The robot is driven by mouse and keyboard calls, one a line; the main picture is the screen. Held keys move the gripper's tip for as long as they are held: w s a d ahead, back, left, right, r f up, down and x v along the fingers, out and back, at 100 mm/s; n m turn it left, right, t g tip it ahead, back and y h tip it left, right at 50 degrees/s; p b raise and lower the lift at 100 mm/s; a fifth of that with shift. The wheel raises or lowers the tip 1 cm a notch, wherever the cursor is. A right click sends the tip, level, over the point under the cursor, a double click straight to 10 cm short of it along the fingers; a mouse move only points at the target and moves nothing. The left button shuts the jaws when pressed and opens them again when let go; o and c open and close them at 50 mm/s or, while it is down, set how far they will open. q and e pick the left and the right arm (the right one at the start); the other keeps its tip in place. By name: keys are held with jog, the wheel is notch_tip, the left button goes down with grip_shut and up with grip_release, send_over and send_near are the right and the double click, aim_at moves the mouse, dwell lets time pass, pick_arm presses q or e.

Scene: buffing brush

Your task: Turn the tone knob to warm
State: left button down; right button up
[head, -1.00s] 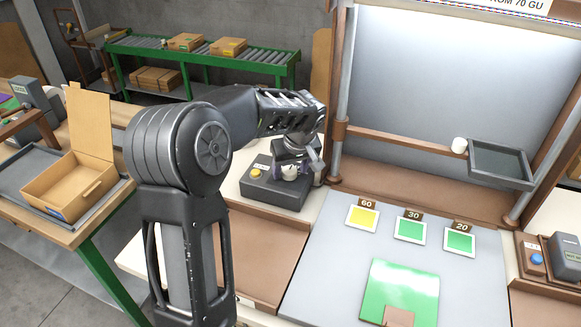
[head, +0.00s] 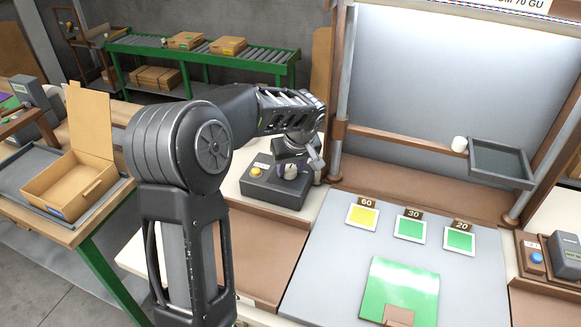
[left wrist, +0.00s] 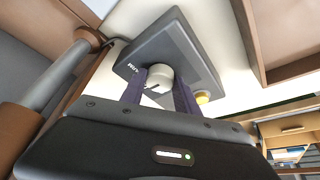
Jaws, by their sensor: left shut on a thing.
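The tone knob is a light round knob (left wrist: 161,78) on top of a dark grey control box (left wrist: 191,50). In the left wrist view, the fingers of my left gripper (left wrist: 160,90) stand on both sides of the knob and are shut on it. A dark mark shows on the knob's near side. In the head view the box (head: 270,191) sits on the bench, the knob (head: 291,171) is partly hidden, and my left gripper (head: 292,170) reaches down over it. My right gripper is not in view.
A yellow button (head: 256,171) is on the same box, left of the knob. To the right lie small cards (head: 410,229) marked 60, 30 and 20 and a green panel (head: 400,285). A brown post (head: 338,90) stands close to the gripper.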

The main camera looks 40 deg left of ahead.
pick_arm(q)
jog(key=shift+m, duration=0.3)
jog(key=shift+s+a+m+t+h+b, duration=0.15)
jog(key=shift+m+t+h+b, duration=0.45)
jog(key=shift+m, duration=0.6)
jog(key=m+h, duration=0.1)
jog(key=m, duration=0.3)
jog(key=shift+a+t, duration=0.15)
jog(key=shift+t, duration=0.15)
jog(key=shift+m+h+b, duration=0.45)
jog(key=shift+m+h, duration=0.15)
jog(key=shift+m, duration=0.9)
jog(key=c, duration=0.9)
grip_release()
jog(key=shift+r, duration=0.1)
jog(key=v, duration=0.7)
jog(key=shift+s+r+b, duration=0.25)
jog(key=shift+r+b, duration=0.05)
